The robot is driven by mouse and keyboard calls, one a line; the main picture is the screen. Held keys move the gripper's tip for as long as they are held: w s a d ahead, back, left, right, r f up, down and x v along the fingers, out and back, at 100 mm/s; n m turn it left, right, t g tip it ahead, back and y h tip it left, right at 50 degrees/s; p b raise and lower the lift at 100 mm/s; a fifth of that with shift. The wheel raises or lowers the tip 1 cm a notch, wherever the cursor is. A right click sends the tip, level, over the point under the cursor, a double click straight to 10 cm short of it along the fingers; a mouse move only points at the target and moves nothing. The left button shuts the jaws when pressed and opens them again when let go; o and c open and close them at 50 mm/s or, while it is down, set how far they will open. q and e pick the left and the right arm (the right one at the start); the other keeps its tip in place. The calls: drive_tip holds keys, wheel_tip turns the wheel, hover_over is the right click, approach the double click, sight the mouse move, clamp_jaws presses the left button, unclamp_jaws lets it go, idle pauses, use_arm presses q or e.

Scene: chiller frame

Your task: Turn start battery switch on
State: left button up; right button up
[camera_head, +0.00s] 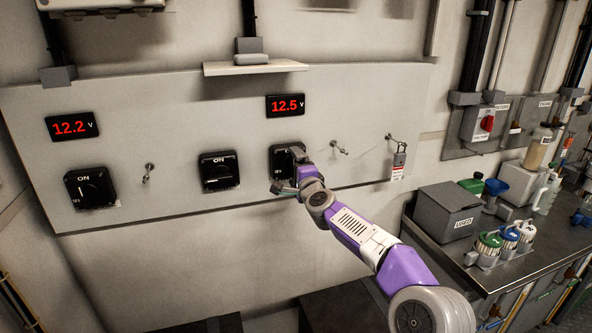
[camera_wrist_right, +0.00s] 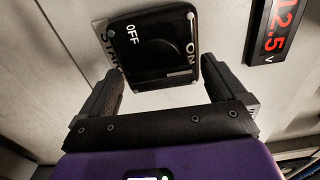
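The start battery switch is a black square rotary switch (camera_head: 280,158) on the grey panel, under the 12.5 V display. In the right wrist view the switch (camera_wrist_right: 155,45) carries OFF and ON marks beside a partly hidden label beginning "STA". Its dark knob blends into the plate, so I cannot tell its setting. My right gripper (camera_head: 292,180) is at this switch and covers its lower right part. In the right wrist view its two fingers (camera_wrist_right: 162,72) are spread wide, one on each side of the switch's near edge, with nothing between the tips. My left gripper is not in view.
Two similar black switches (camera_head: 90,187) (camera_head: 219,171) are to the left on the panel (camera_head: 180,110). Key-like metal pegs (camera_head: 339,147) and a hanging padlock (camera_head: 399,160) are to the right. A bench (camera_head: 440,245) with a grey box (camera_head: 447,211) and bottles stands at the right.

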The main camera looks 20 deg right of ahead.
drive_tip(key=s+b, duration=0.2)
drive_tip(key=s, duration=0.5)
drive_tip(key=shift+s+b, duration=0.3)
drive_tip(key=shift+d, duration=0.1)
